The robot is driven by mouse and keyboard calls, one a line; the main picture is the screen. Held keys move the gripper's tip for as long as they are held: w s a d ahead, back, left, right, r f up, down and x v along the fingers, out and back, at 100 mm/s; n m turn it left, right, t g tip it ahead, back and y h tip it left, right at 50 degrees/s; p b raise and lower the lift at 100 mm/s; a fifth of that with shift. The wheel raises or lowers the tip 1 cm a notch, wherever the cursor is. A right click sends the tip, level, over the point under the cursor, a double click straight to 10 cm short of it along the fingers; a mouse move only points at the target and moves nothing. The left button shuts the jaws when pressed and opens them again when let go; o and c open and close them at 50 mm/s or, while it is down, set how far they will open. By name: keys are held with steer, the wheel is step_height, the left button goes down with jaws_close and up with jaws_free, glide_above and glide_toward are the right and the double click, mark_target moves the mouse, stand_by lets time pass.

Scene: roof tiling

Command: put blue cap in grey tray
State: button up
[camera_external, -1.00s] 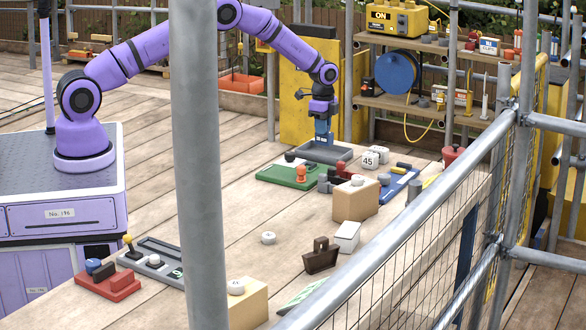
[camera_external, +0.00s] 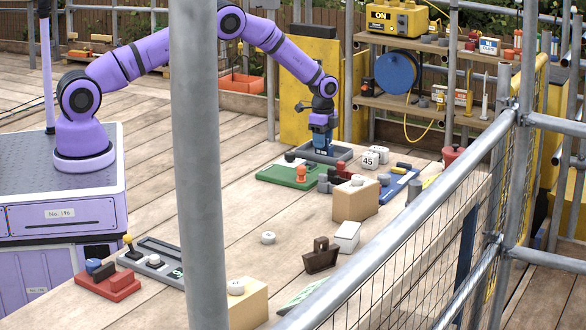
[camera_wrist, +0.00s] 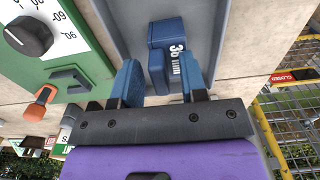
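The blue cap (camera_wrist: 156,62), marked "36 mm", shows in the wrist view inside the grey tray (camera_wrist: 118,30). My gripper (camera_wrist: 159,72) has its two blue fingers spread, one on each side of the cap. A gap shows between the left finger and the cap; the right finger is very close to it, and I cannot tell if they touch. In the external view my gripper (camera_external: 322,150) is low over the grey tray (camera_external: 346,153) at the far end of the deck. There I cannot tell the cap from the blue fingers.
A green board (camera_external: 280,175) with a black knob and an orange piece (camera_external: 301,173) lies beside the tray. A white "45" block (camera_external: 369,161) stands to its right. A wooden block (camera_external: 355,201) is nearer. Scaffold rails and mesh border the right side.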

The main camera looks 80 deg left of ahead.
steer(key=shift+r, duration=0.1)
step_height(320, 180, up, 12)
stand_by(0.5)
steer(key=shift+r, duration=0.15)
steer(key=s+d+r+n+t, duration=0.1)
steer(key=s+d+r, duration=0.25)
steer(key=r, duration=0.65)
steer(key=s+d+r+n, duration=0.1)
steer(key=s+d+r, duration=0.3)
steer(key=r, duration=0.5)
steer(key=s+d+r+n+t, duration=0.2)
steer(key=s+d+r, duration=0.2)
steer(key=s+r, duration=0.9)
steer(key=s+d+r+n+t, duration=0.1)
steer(key=s+d, duration=0.1)
steer(key=s, duration=0.8)
steer(key=s+d+r+n, duration=0.2)
steer(key=s+d, duration=0.1)
steer(key=s, duration=0.7)
steer(key=s+d+f+n, duration=0.1)
steer(key=s+f, duration=0.1)
steer(key=s, duration=0.5)
steer(key=s+f+n+t, duration=0.1)
steer(key=s+f, duration=0.1)
steer(key=s, duration=0.5)
steer(key=shift+s+d+f, duration=0.25)
steer(key=shift+s+d, duration=0.1)
steer(key=shift+s, duration=0.05)
